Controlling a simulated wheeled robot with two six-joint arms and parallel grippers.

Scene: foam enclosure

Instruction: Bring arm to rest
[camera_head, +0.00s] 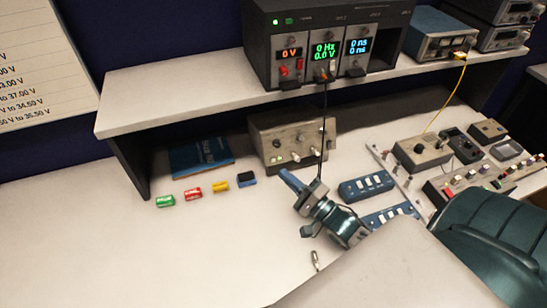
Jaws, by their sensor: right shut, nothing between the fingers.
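My right gripper (291,181) hangs over the middle of the white bench, its narrow blue tip pointing up and left. It is shut with nothing in it. Its teal and grey wrist extends down and right towards a large pale panel that covers the bottom right. A black cable runs down from the rack instrument and passes out of sight at the gripper. I cannot tell whether they touch. My left gripper is not in view.
A raised shelf (180,90) carries the rack instrument (325,45). Below stand a beige box (290,138), a blue booklet (200,155) and several coloured blocks (220,187). Blue switch strips (365,187) and control boxes (423,152) crowd the right. The bench's left front is clear.

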